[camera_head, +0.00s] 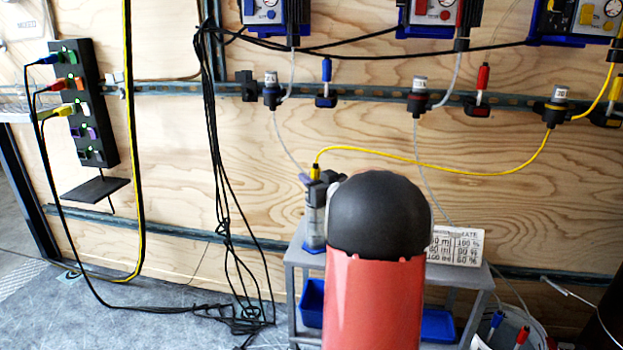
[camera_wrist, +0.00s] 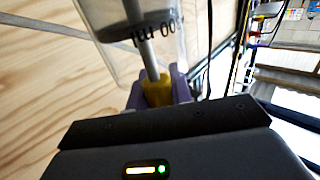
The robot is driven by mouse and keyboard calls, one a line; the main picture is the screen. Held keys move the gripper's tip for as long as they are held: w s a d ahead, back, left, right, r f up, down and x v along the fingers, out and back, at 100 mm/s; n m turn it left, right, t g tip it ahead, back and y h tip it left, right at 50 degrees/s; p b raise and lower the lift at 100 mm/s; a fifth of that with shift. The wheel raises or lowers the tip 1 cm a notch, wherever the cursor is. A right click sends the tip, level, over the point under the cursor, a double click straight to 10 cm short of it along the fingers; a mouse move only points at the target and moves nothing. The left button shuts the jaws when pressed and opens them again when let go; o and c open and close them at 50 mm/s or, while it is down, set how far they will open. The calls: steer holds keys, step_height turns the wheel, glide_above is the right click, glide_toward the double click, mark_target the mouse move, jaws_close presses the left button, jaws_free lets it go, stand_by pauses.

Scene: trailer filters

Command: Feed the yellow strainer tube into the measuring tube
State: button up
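The yellow strainer tube has a yellow grip (camera_wrist: 158,92) and a pale stem, seen in the wrist view. The stem lies inside or in line with the clear measuring tube (camera_wrist: 108,35), which has black marks; the overlap hides exactly how deep it reaches. My gripper (camera_wrist: 159,90) has purple fingers on both sides of the yellow grip and looks shut on it. In the head view the yellow end (camera_head: 315,171) shows above the clear measuring tube (camera_head: 315,222), with its yellow hose arching right. My arm hides most of the gripper there.
The measuring tube stands on a grey cart (camera_head: 296,257) with blue bins (camera_head: 312,302) below. A white rate card (camera_head: 455,246) stands at right. Yellow, red and blue strainers hang on a wall rail (camera_head: 360,92). Black cables (camera_head: 222,180) hang to the left.

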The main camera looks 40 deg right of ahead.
steer(key=o, duration=0.5)
steer(key=shift+o, duration=0.2)
steer(key=s, duration=0.7)
steer(key=shift+s+a+p, duration=0.3)
steer(key=shift+s, duration=0.1)
